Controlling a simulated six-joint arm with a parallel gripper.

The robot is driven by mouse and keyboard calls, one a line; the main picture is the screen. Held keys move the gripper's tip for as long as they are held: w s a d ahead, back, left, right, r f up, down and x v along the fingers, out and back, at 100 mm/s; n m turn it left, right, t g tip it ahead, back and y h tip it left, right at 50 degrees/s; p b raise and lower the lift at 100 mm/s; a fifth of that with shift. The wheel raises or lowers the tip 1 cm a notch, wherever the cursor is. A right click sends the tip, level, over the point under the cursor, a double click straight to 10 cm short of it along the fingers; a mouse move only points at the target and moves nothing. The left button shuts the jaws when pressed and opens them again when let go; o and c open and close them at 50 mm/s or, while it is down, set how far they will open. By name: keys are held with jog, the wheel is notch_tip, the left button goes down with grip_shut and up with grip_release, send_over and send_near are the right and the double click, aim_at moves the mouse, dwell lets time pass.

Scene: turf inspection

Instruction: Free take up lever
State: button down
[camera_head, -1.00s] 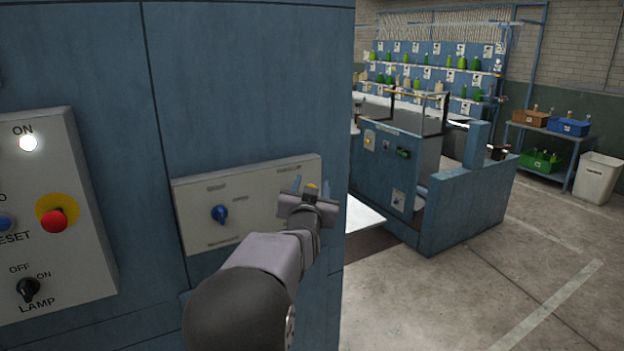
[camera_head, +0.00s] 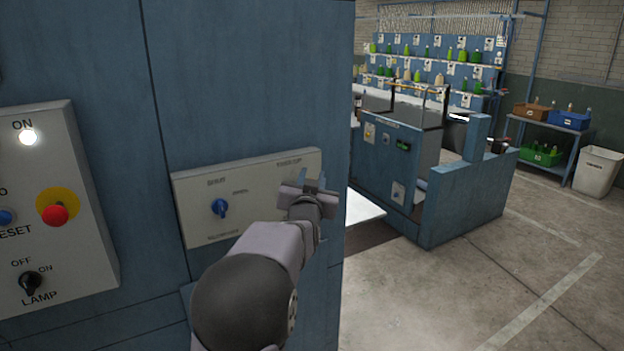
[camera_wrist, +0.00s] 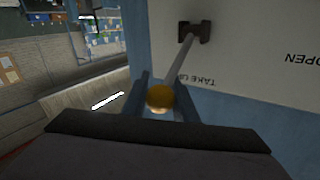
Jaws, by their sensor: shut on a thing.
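The take up lever (camera_wrist: 182,62) is a thin grey rod with an orange-yellow ball knob (camera_wrist: 160,97). It rises from a dark bracket (camera_wrist: 193,32) on a pale panel marked TAKE UP and OPEN, upside down in the wrist view. My gripper (camera_wrist: 160,100) has a finger on each side of the knob and is shut on it. In the head view my gripper (camera_head: 314,182) is at the right end of the pale panel (camera_head: 197,195), and my wrist hides the lever and knob.
A blue rotary knob (camera_head: 219,207) sits on the same panel. At left, a control box (camera_head: 80,130) carries a lit ON lamp, a red button (camera_head: 54,215) and a black LAMP switch (camera_head: 31,283).

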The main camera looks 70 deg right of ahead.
jog(key=shift+f+b, duration=0.25)
jog(key=shift+b, duration=0.05)
notch_tip(320, 180, down, 11)
jog(key=s+a+m+g+h+b, duration=0.1)
jog(key=m+g+h+b, duration=0.7)
jog(key=b, duration=3)
jog(key=shift+s+r+m+g+h, duration=0.25)
jog(key=shift+m+h, duration=0.35)
jog(key=shift+m, duration=2.3)
jog(key=shift+a+f, duration=0.1)
jog(key=shift+f, duration=0.05)
jog(key=c, duration=1.4)
grip_release()
jog(key=shift+c, duration=0.2)
